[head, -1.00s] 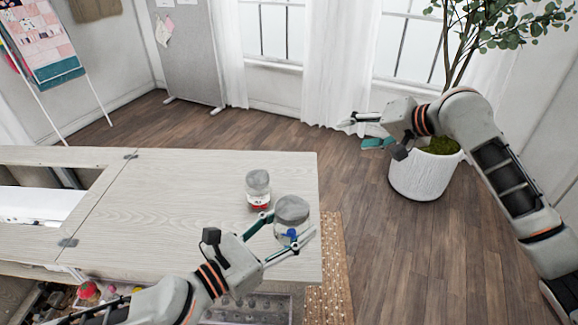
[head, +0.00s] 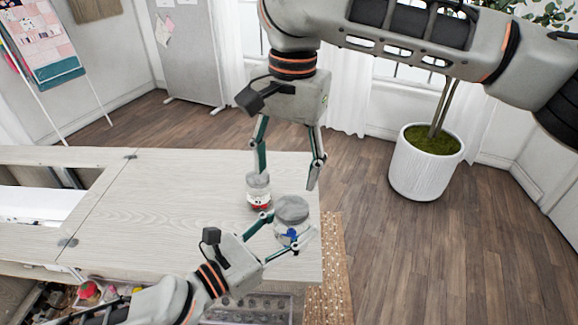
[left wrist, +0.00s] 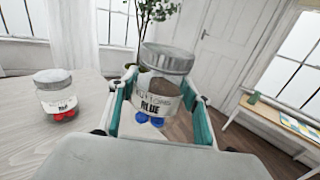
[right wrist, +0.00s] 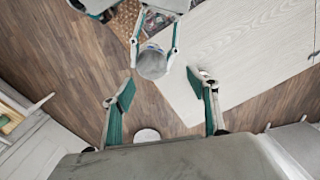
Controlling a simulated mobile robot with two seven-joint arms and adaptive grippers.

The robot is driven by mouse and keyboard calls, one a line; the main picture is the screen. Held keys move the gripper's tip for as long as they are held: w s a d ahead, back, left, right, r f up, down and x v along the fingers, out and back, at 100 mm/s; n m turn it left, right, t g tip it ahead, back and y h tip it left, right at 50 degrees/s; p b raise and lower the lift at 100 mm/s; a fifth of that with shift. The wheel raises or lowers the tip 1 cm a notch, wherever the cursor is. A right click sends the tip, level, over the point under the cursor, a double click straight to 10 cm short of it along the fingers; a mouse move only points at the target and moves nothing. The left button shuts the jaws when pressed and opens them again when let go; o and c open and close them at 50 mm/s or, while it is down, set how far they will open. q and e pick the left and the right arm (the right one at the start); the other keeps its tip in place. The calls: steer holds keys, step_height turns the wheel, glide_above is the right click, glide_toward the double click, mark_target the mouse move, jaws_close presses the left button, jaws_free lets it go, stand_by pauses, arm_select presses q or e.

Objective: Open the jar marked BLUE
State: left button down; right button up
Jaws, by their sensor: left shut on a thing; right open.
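The jar marked BLUE (left wrist: 155,100) is clear glass with blue contents and a grey metal lid (left wrist: 168,58). In the head view the jar (head: 291,235) is near the right end of the cabinet top, upright, lid (head: 292,208) on. My left gripper (head: 285,232) is shut around the jar's body below the lid. My right gripper (head: 287,180) is open and empty, fingers pointing down, above and behind the jar. In the right wrist view the lid (right wrist: 152,62) lies beyond the open fingertips (right wrist: 160,82), apart from them.
A second jar with red contents (head: 259,192) stands close behind and left of the BLUE jar, near my right gripper's left finger. The wooden cabinet top (head: 170,200) is clear to the left. Its right edge is close to the jars. A potted plant (head: 425,165) stands beyond.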

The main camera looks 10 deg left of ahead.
mark_target(288, 207)
steer(key=shift+s+d+h, duration=0.25)
steer(key=shift+d+h, duration=0.05)
steer(key=shift+d, duration=0.05)
steer(key=shift+f, duration=3.9)
steer(key=c, duration=1.2)
steer(key=shift+a, duration=0.1)
